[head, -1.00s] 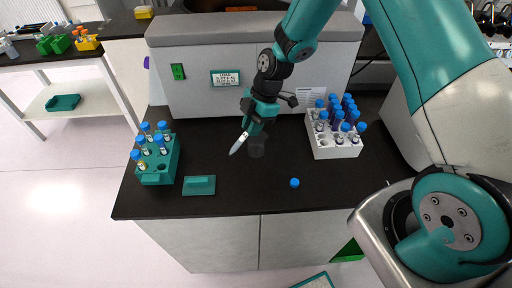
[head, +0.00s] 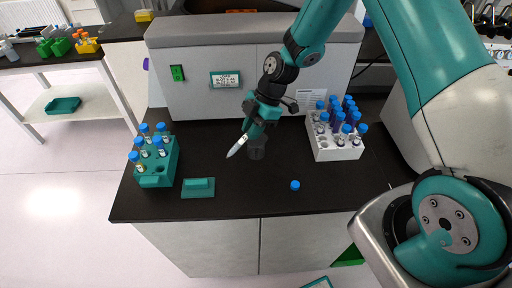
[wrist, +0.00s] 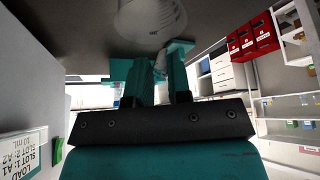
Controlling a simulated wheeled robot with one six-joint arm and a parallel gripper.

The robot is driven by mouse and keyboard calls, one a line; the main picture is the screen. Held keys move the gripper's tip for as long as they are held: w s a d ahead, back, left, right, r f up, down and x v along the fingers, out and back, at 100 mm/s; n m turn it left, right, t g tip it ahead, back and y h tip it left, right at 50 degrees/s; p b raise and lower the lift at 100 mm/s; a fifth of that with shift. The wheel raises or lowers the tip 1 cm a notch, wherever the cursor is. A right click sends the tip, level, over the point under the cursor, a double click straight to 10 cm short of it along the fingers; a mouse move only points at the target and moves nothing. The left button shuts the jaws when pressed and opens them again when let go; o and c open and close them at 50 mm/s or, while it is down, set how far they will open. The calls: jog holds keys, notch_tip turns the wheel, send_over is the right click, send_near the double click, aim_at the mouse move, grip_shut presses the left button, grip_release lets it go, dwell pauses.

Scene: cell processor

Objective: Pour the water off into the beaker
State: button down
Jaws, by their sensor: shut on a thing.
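My gripper (head: 250,128) is shut on a clear conical tube (head: 238,146), above the black counter. The tube is strongly tilted, with its pointed end down to the left. In the wrist view, part of the tube (wrist: 160,64) shows between the teal fingers. The beaker (head: 257,150) is a dark, see-through cup on the counter, just below and right of the gripper, partly hidden by it. It also shows in the wrist view as a pale round vessel (wrist: 150,20) close to the fingers. I cannot see water, nor whether tube and beaker touch. A loose blue cap (head: 295,185) lies on the counter.
A green rack (head: 157,178) with several blue-capped tubes stands at the left, beside a small green stand (head: 198,188). A white rack (head: 338,153) with several capped tubes stands at the right. A large grey machine (head: 215,100) backs the counter. The front middle is mostly clear.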

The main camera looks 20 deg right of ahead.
jog(key=shift+d+f+y+b, duration=0.1)
jog(key=shift+f+y+b, duration=0.15)
jog(key=shift+y+b, duration=0.35)
jog(key=shift+f+y+b, duration=0.25)
jog(key=shift+y+b, duration=0.05)
jog(key=shift+b, duration=0.05)
jog(key=shift+r+y, duration=0.1)
jog(key=shift+y, duration=0.2)
jog(key=shift+f+g+y+b, duration=0.25)
jog(key=shift+g+y+b, duration=0.05)
jog(key=shift+b, duration=0.3)
jog(key=shift+r, duration=0.1)
